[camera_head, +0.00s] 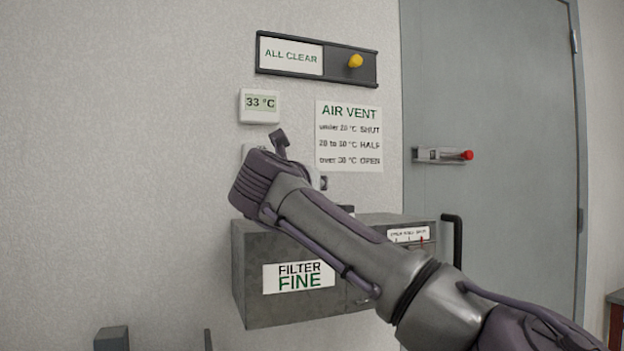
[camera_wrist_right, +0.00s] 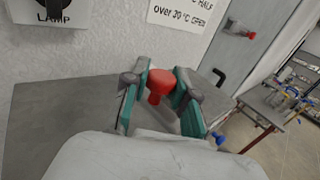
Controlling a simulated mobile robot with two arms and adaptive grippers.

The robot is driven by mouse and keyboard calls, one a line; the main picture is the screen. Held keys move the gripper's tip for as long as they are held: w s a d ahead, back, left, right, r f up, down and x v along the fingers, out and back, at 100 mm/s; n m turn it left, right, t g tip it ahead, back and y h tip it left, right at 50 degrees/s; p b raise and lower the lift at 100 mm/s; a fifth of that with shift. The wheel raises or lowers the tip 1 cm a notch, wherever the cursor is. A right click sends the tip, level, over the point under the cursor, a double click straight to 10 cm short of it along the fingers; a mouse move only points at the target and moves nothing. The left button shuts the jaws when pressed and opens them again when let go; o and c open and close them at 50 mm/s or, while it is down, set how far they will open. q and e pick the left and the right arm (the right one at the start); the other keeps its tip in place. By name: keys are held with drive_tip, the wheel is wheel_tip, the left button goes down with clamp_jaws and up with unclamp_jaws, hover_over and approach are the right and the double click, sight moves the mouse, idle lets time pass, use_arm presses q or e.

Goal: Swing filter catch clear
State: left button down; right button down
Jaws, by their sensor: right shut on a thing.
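The grey box labelled FILTER FINE (camera_head: 255,250) is on the wall in the head view, partly covered by my right arm. In the right wrist view my right gripper (camera_wrist_right: 158,88) is shut on a red knob (camera_wrist_right: 160,82), above the box's grey top (camera_wrist_right: 60,118). I cannot tell how the knob joins the box or whether it is the filter catch. In the head view the knob and fingertips are hidden behind my right wrist. My left gripper is not in view.
An ALL CLEAR panel (camera_head: 335,61) with a yellow knob, a 33 °C display (camera_head: 259,106) and an AIR VENT sign (camera_head: 349,135) are above. A grey door (camera_head: 490,90) with a red-ended latch (camera_head: 440,155) stands beyond.

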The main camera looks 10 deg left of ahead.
drive_tip(key=shift+a+f, duration=0.15)
drive_tip(key=shift+f, duration=0.1)
drive_tip(key=c, duration=0.9)
unclamp_jaws()
drive_tip(key=shift+r, duration=0.1)
drive_tip(key=shift+r, duration=0.1)
drive_tip(key=shift+s, duration=0.1)
drive_tip(key=s, duration=0.4)
drive_tip(key=s+a, duration=0.1)
drive_tip(key=s, duration=0.6)
drive_tip(key=shift+s+a, duration=0.25)
drive_tip(key=shift+s, duration=0.15)
